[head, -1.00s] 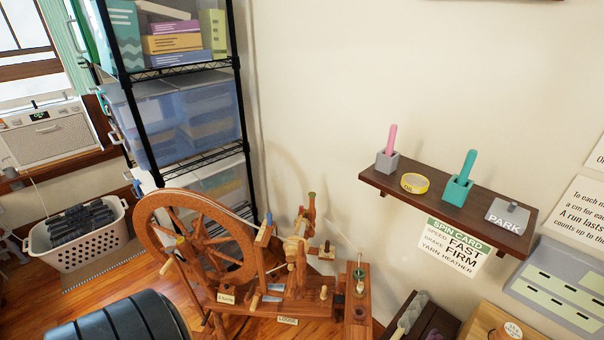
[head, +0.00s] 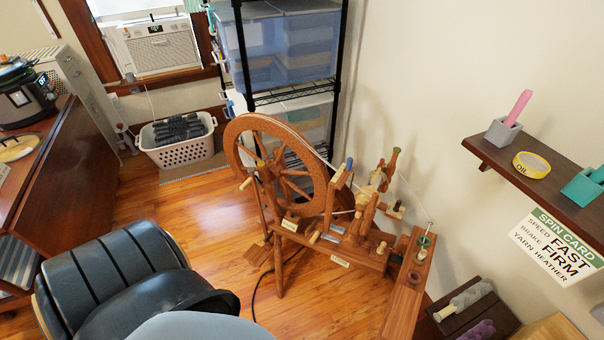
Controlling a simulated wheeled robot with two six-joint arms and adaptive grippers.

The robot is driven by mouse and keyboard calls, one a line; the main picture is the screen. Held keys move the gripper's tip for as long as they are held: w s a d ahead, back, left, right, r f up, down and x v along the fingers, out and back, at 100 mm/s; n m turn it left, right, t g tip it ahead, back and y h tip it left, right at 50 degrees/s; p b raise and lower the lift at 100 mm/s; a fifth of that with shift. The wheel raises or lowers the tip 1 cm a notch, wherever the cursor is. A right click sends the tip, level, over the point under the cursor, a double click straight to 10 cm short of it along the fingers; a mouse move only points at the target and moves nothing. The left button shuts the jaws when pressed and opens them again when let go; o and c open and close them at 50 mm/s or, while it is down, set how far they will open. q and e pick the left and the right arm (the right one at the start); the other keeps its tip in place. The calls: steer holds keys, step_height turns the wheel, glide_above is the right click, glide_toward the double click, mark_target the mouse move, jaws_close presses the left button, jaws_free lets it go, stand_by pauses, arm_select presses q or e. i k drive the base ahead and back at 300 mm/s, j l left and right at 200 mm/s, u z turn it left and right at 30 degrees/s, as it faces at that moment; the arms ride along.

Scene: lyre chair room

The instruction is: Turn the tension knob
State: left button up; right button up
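The wooden spinning wheel (head: 232,158) stands on the floor in the middle of the head view, its large spoked wheel on the left and its upright bobbin parts on the right. A pale peg (head: 246,183) shows at the wheel's left. I cannot tell for sure which of these is the tension knob. The spin card (head: 556,246) hangs at the right and reads speed fast, brake firm, yarn heather. Neither gripper is in view.
A laundry basket (head: 178,141) and wire shelving (head: 290,95) stand behind the wheel. A wall shelf (head: 545,180) juts out at right. Open wood floor (head: 205,215) lies left of the wheel.

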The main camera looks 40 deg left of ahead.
mark_target(380, 250)
steer(key=u, duration=0.7)
steer(key=i+j+z, duration=0.25)
steer(key=j, duration=0.25)
steer(key=j+z, duration=0.25)
steer(key=j, duration=0.25)
